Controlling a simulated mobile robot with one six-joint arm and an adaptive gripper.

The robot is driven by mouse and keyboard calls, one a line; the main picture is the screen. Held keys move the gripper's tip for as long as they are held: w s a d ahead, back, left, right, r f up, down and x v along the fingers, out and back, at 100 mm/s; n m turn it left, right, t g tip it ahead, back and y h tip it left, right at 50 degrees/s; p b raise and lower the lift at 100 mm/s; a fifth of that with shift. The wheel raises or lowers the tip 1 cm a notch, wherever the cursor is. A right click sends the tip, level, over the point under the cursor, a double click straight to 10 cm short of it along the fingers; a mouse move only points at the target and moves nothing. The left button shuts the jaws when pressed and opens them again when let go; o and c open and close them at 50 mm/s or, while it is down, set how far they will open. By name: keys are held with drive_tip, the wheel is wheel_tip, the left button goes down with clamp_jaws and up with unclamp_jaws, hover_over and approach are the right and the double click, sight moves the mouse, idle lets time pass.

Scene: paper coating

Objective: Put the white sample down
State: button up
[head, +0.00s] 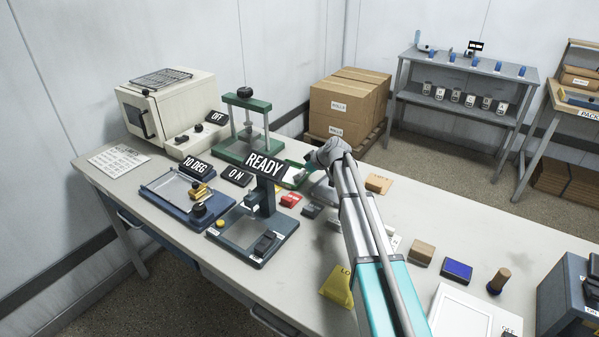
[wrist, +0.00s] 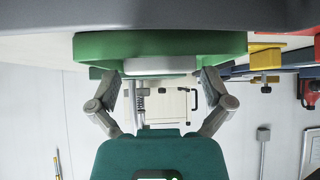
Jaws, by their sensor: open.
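In the wrist view a pale, whitish block (wrist: 160,65), likely the white sample, sits against the edge of a green tray-like piece (wrist: 225,43). My gripper (wrist: 160,80) is open, with one finger on each side of the block and a gap between each finger and it. In the head view my gripper (head: 303,174) is low over the bench beside a green piece (head: 293,179), partly behind the READY sign.
The bench (head: 335,235) holds a green press (head: 247,120), a blue-grey stand (head: 270,240), a blue coating plate (head: 165,190) and a cream oven (head: 165,110).

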drive_tip(key=p+v, duration=0.7)
drive_tip(key=v, duration=0.4)
drive_tip(key=shift+w, duration=0.1)
idle(0.5)
drive_tip(key=s+d+f+m+g+h, duration=0.1)
drive_tip(key=s+m, duration=0.1)
drive_tip(key=s, duration=0.4)
drive_tip(key=s+d+f+m+h, duration=0.1)
drive_tip(key=s+m, duration=0.1)
drive_tip(key=s, duration=0.4)
drive_tip(key=s+d+f+m+g+h, duration=0.1)
drive_tip(key=s+d+f, duration=0.1)
drive_tip(key=s, duration=0.4)
drive_tip(key=shift+s+m+g+h, duration=0.1)
drive_tip(key=shift+m+g+h, duration=0.2)
drive_tip(key=shift+m+h, duration=0.1)
drive_tip(key=s+d+m+h, duration=0.1)
drive_tip(key=s+m, duration=0.1)
drive_tip(key=s, duration=0.2)
drive_tip(key=s+d+f+m+g+h, duration=0.1)
drive_tip(key=s+d+m, duration=0.1)
drive_tip(key=s, duration=0.3)
drive_tip(key=s+d+m+g+h, duration=0.1)
drive_tip(key=s+d+m, duration=0.1)
drive_tip(key=s, duration=0.3)
drive_tip(key=shift+d+f+h, duration=0.2)
drive_tip(key=shift+h, duration=0.2)
drive_tip(key=shift+d, duration=0.1)
drive_tip(key=shift+r, duration=0.1)
